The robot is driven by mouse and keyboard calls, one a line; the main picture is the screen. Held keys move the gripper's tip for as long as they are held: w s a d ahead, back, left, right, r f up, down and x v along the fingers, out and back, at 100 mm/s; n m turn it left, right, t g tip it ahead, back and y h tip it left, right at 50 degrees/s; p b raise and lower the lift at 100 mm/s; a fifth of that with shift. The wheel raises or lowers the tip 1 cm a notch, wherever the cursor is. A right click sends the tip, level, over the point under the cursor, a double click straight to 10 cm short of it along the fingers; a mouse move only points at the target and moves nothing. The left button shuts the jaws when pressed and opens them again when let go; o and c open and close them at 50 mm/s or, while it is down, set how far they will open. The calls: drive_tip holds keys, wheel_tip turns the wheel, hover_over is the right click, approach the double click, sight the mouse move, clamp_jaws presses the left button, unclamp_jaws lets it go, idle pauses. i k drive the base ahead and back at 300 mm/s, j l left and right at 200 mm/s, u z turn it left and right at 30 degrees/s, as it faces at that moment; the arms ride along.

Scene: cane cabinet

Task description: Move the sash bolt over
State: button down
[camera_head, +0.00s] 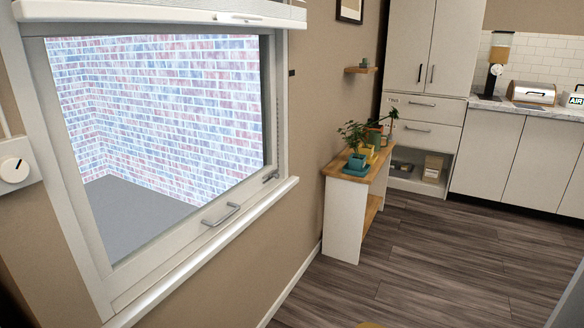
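A white-framed window (152,280) fills the left of the head view. A small grey metal fitting, which looks like the sash bolt (271,175), sits low on the window's right side, just above the sill. Its exact position is too small to tell. A separate grey bar handle (221,214) is fixed to the lower rail, left of the bolt. My gripper is not in view, and nothing is seen touching the bolt or the handle.
A white blind or upper rail (180,12) crosses the window top. A white dial (14,170) is on the wall at left. A small wooden-topped table (341,215) with potted plants stands right of the window. Dark wood floor (420,265) is open in front of it.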

sight(276, 176)
drive_tip(key=i+l+u, duration=0.2)
drive_tip(key=i+l, duration=1.75)
drive_tip(key=l, duration=0.15)
